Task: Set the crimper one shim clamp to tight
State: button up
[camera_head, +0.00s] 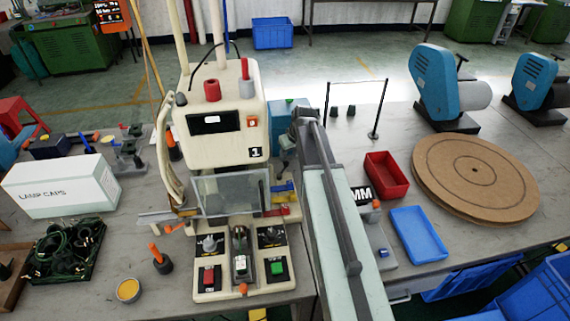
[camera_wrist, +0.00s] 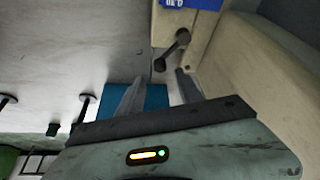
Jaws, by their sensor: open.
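The crimper marked 1 (camera_head: 226,130) is a cream machine in the middle of the bench in the head view. My gripper (camera_wrist: 158,77) is open and empty beside the crimper's right side. In the wrist view a small dark grey lever with rounded ends (camera_wrist: 171,50), apparently the shim clamp, sits on a cream part just beyond my fingertips. It stands at a slant, and the fingers look apart from it. A blue tag with partly cut-off figures (camera_wrist: 190,3) is above it. I cannot tell the clamp's setting. My arm hides part of this area in the head view.
A blue box (camera_wrist: 150,97) lies behind my fingers, close to the crimper. A clear guard (camera_head: 228,193) covers the crimper's front. A red bin (camera_head: 386,175), a blue tray (camera_head: 419,234) and a round brown board (camera_head: 474,172) are right of my arm.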

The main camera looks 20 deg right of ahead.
aim_at(286, 161)
jog(key=b+x, duration=0.3)
jog(key=x, duration=0.2)
jog(key=shift+f+b, duration=0.2)
jog(key=shift+b, duration=0.15)
jog(key=shift+r, duration=0.15)
grip_shut()
dwell(0.8)
